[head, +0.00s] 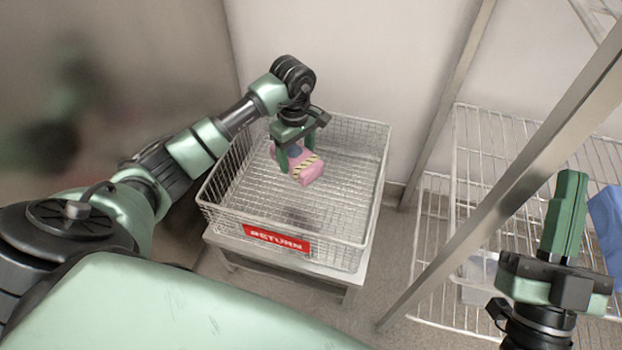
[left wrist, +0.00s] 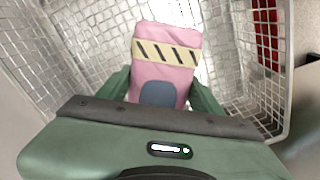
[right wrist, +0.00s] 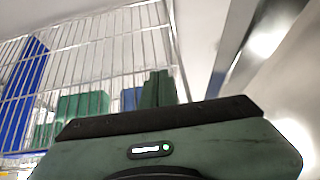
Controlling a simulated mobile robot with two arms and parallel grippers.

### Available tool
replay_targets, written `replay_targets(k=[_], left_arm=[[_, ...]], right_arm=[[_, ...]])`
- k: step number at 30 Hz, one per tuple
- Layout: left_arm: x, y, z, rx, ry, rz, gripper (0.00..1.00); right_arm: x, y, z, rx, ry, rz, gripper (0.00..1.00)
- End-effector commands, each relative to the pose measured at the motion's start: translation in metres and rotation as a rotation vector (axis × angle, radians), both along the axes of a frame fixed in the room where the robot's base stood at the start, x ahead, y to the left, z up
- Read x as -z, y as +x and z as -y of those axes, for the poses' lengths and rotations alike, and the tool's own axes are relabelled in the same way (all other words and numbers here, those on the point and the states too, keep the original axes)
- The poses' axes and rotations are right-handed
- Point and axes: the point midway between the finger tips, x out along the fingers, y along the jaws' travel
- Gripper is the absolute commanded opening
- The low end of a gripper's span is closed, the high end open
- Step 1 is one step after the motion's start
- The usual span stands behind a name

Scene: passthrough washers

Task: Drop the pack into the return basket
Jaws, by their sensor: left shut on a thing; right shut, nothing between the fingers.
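A pink pack (head: 309,173) with a black-and-cream striped band is held in my left gripper (head: 296,163). The gripper is shut on it, one finger on each side, and the pack also shows in the left wrist view (left wrist: 166,52). Pack and gripper are over the inside of the wire return basket (head: 345,225), which has a red RETURN label (head: 276,239) on its front. The pack appears to be above the basket floor, with a dark shadow below it. My right gripper (head: 566,200) is shut and empty at the right, pointing up; its fingers also show in the right wrist view (right wrist: 158,90).
The basket stands on a low metal stand (head: 340,290) near the wall. A wire shelf rack (head: 510,150) with metal posts is at the right. Blue packs (head: 606,220) and green packs (right wrist: 82,106) are on the shelves. The basket looks otherwise empty.

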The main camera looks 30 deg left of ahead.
Motion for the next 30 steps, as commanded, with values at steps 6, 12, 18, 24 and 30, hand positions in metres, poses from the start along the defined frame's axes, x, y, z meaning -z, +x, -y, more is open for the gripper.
replay_targets(k=[6,12,18,24,30], left_arm=[[0.0,0.0,0.0,0.0,0.0,0.001,0.91],[0.0,0.0,0.0,0.0,0.0,-0.001,0.91],[-0.01,0.0,0.0,0.0,0.0,0.002,0.91],[-0.038,0.001,-0.001,-0.001,0.001,0.003,0.91],[-0.064,0.001,0.0,0.0,0.0,0.003,0.91]], right_arm=[[0.0,0.0,0.0,0.0,-0.001,-0.002,0.0],[0.001,0.0,0.0,0.0,-0.001,-0.003,0.0],[0.008,0.006,0.0,0.003,-0.016,-0.059,0.0],[0.039,0.022,0.0,0.015,-0.07,-0.244,0.0],[0.075,0.031,0.003,0.025,-0.119,-0.428,0.0]])
